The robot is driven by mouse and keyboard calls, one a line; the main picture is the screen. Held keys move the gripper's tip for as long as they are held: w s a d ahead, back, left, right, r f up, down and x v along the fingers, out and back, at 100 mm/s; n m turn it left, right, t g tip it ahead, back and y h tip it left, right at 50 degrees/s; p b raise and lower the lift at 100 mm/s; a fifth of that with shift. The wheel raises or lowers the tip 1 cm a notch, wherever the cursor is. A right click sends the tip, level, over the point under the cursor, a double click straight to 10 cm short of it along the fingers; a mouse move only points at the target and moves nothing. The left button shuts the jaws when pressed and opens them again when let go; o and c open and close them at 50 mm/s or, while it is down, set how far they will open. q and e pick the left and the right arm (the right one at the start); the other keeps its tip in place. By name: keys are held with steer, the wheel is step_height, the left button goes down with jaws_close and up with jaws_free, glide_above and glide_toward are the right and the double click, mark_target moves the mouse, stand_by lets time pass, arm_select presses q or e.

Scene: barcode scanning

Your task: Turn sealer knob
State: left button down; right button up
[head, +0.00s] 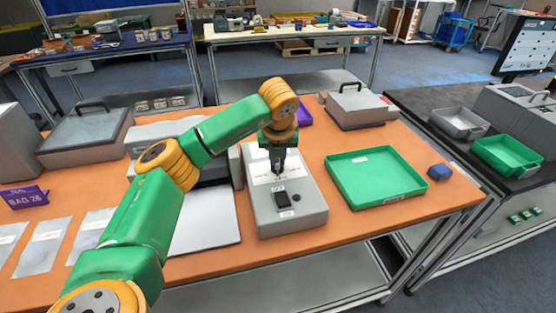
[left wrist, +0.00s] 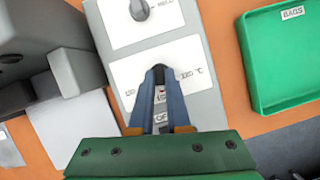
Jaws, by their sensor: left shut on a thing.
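The sealer control box (head: 300,222) is a grey box with white labels and a dark switch (head: 282,199), standing on the orange table. My left gripper (head: 279,174) points down onto its upper label. In the left wrist view the gripper's fingers (left wrist: 159,74) are shut over a label (left wrist: 190,55) reading 320 °C at its right side. A second grey knob (left wrist: 140,10) shows above on another label, apart from the gripper. My right gripper is not in view.
A green tray (head: 342,180) labelled BAGS stands right of the box, with a blue object (head: 440,172) beyond it. Flat bags (head: 45,247) and a purple BAG 26 sign (head: 25,197) are at left. A grey machine (left wrist: 75,75) stands close to the box's left.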

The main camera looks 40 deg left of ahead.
arm_select(q)
steer(key=m+h, duration=0.1)
steer(key=m, duration=0.1)
steer(key=shift+a+m+t+b, duration=0.15)
steer(key=shift+m+t+b, duration=0.15)
steer(key=shift+m+b, duration=0.1)
steer(key=m+h, duration=0.1)
steer(key=m, duration=0.1)
steer(key=shift+a+m, duration=0.1)
steer(key=shift+m, duration=0.2)
steer(key=m+h+p, duration=0.1)
steer(key=m, duration=0.2)
steer(key=shift+a+r, duration=0.1)
steer(key=shift+r, duration=0.05)
steer(key=shift+m+h+p, duration=0.6)
steer(key=shift+m+p, duration=0.15)
steer(key=shift+m, duration=0.55)
steer(key=c, duration=0.9)
jaws_free()
steer(key=shift+w+f, duration=0.1)
steer(key=shift+f, duration=0.1)
